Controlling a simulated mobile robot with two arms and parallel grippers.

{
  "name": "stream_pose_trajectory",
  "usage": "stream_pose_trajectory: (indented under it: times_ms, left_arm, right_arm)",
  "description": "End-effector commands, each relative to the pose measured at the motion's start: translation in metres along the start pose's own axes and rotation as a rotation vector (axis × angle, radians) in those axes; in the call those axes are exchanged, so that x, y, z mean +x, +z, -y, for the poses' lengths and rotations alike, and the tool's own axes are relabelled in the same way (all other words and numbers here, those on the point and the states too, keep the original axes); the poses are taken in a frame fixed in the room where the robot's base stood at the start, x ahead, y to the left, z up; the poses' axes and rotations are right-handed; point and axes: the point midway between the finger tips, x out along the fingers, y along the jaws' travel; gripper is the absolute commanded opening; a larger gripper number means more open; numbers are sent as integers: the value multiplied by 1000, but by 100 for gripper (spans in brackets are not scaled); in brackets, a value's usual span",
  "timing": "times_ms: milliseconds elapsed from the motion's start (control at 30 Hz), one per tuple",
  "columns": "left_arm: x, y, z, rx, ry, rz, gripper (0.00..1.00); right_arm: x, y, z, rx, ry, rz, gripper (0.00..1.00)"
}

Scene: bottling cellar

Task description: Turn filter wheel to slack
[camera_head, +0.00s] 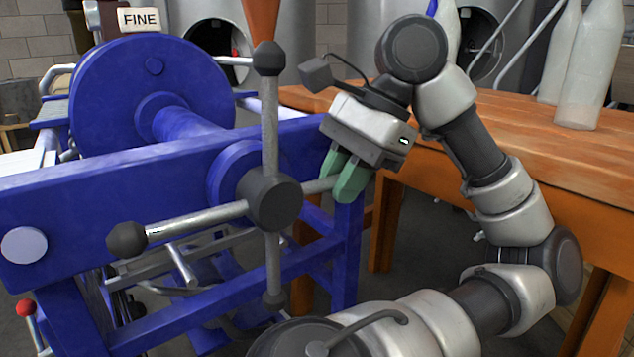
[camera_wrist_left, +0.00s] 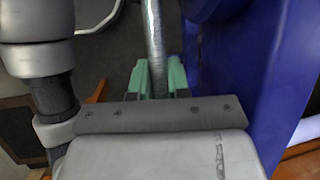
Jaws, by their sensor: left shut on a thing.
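The filter wheel (camera_head: 273,200) is a dark hub with metal spokes on the front of a blue filter press (camera_head: 60,210). One spoke points up to a dark knob, one left and slightly down, one straight down, and one right. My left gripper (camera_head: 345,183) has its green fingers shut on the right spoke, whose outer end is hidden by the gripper. In the left wrist view the spoke (camera_wrist_left: 153,45) runs between the green fingers (camera_wrist_left: 157,78). My right gripper is not in view.
A sign reading FINE (camera_head: 139,19) sits above the press. An orange wooden table (camera_head: 480,110) with pale bottles (camera_head: 590,70) stands at the right, behind my arm. Steel tanks (camera_head: 310,20) stand at the back. A red-knobbed lever (camera_head: 25,308) is at lower left.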

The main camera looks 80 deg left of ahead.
Motion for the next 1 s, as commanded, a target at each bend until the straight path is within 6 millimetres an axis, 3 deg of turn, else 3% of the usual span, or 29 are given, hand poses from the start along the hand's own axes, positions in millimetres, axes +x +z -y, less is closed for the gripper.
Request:
stream_pose_trajectory:
  times_ms: [400,967,1000]
  left_arm:
    - [-16,10,5,-34,12,-179,0]
    - [-17,11,5,-43,15,-204,0]
    - [-17,11,5,-43,15,-204,20]
  right_arm:
    - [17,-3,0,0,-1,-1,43]
    - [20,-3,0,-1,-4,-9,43]
    - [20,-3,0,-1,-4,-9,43]
